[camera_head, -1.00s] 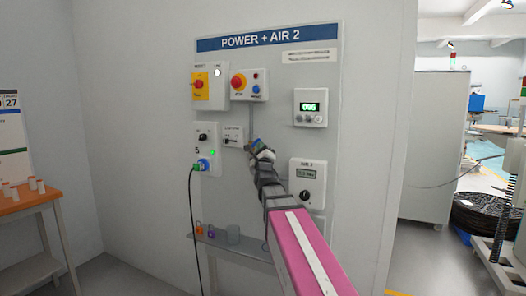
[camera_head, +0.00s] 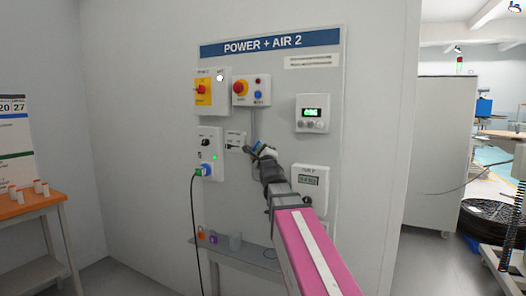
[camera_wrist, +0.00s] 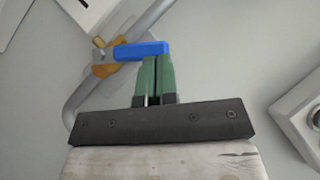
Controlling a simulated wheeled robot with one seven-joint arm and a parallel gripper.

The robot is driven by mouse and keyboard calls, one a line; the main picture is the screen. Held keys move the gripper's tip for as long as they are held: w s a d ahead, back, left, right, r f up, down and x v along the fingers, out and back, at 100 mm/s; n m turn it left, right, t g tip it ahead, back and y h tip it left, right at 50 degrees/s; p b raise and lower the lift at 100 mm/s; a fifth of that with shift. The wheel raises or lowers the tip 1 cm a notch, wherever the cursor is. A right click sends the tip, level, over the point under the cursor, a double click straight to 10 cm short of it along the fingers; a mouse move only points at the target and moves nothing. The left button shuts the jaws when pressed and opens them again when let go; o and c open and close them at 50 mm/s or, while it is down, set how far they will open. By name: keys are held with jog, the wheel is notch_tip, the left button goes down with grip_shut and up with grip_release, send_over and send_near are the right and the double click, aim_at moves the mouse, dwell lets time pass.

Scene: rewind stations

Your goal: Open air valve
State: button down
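The air valve is in the wrist view: a brass body (camera_wrist: 103,62) on a grey pipe, with a blue lever handle (camera_wrist: 142,50) pointing to the right, across the pipe's slant. My gripper (camera_wrist: 156,62) has its two green fingers side by side and pressed together. Their tips are at the blue handle, which crosses over them and partly hides them. They seem to touch it, but it does not lie between them. In the head view my gripper (camera_head: 262,150) is at the pipe in the middle of the panel; the valve is too small there to read.
The POWER + AIR 2 panel (camera_head: 264,125) carries a yellow and red switch (camera_head: 202,90), a stop button box (camera_head: 250,91), a green display (camera_head: 313,112) and the AIR 2 gauge box (camera_head: 309,181). A small shelf (camera_head: 250,258) is below. An orange table (camera_head: 30,212) stands left.

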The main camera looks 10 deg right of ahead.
jog(key=shift+w+a+r, duration=0.1)
jog(key=shift+a+r, duration=0.1)
jog(key=shift+r, duration=0.1)
jog(key=shift+w+a+r, duration=0.45)
jog(key=shift+a+r, duration=0.15)
jog(key=shift+r, duration=0.1)
jog(key=shift+w+a+r, duration=0.4)
jog(key=shift+a+r, duration=0.15)
jog(key=shift+r, duration=0.1)
dwell(0.4)
jog(key=s+d, duration=0.1)
jog(key=s, duration=0.8)
jog(key=shift+s+d, duration=0.25)
jog(key=shift+s, duration=0.15)
